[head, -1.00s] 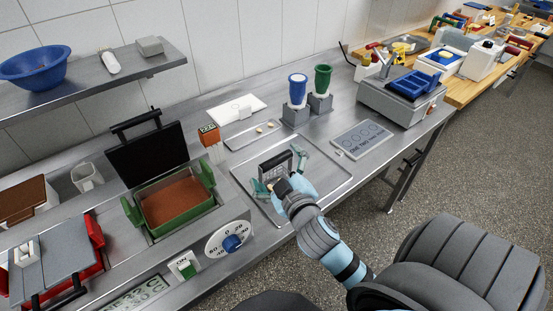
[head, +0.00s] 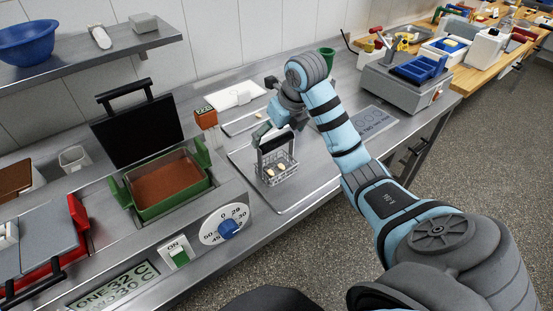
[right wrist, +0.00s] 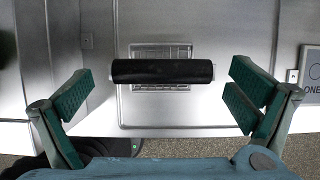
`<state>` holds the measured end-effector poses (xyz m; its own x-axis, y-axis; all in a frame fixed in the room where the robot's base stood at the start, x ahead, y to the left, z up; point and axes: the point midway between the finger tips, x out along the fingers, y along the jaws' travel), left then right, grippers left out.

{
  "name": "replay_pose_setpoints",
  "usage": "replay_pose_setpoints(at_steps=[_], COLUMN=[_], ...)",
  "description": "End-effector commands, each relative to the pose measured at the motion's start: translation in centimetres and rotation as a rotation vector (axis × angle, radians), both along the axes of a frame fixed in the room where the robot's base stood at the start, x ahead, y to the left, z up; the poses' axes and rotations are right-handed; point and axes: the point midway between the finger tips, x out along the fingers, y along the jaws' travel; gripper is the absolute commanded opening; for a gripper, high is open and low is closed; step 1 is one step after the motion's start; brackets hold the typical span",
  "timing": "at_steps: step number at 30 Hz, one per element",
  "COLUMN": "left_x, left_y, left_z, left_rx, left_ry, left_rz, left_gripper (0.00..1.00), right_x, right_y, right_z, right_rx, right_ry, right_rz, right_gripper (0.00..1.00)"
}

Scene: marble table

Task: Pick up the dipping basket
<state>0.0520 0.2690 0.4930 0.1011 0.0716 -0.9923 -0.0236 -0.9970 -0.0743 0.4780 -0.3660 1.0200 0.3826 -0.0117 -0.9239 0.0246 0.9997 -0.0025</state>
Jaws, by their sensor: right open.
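The dipping basket (head: 277,172) is a small wire basket with an upright frame and a black bar handle (head: 276,142). It stands on the metal tray (head: 300,190) and holds a few pale pieces. My right gripper (head: 275,132) is open at the handle, on the basket's far side. In the right wrist view the black handle (right wrist: 163,71) lies crosswise between the spread teal fingers (right wrist: 163,85), with a gap on each side. The basket body shows partly behind the handle. My left gripper is not in view.
A green-handled fryer vat (head: 168,184) with brown contents stands left of the tray, its black lid raised behind. An orange-topped block (head: 206,118) stands between vat and tray. A dial (head: 228,226) is in front. The tray's front right is clear.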

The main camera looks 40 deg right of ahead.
Motion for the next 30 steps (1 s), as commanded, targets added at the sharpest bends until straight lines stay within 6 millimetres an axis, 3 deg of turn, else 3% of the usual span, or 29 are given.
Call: replay_pose_setpoints(at_steps=[2, 12, 19, 27, 30], left_x=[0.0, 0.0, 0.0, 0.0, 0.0], left_y=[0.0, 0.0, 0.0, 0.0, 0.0], left_z=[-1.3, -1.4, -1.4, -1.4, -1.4], left_rx=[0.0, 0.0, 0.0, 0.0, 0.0], left_ry=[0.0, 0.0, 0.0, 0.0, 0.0], left_rz=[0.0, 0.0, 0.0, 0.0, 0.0], left_gripper=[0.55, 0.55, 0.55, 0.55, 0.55], right_x=[0.5, 1.9, 2.0, 2.0, 2.0], right_y=[0.1, -0.1, -0.1, -0.2, -0.2], right_z=[-1.6, -6.3, -6.5, -6.5, -6.5], right_rx=[0.001, 0.001, 0.001, 0.001, 0.001], right_ry=[0.001, 0.002, 0.0, 0.0, -0.001], right_rz=[0.0, 0.003, 0.003, 0.003, 0.003], right_gripper=[1.0, 1.0, 1.0, 0.57, 0.55])
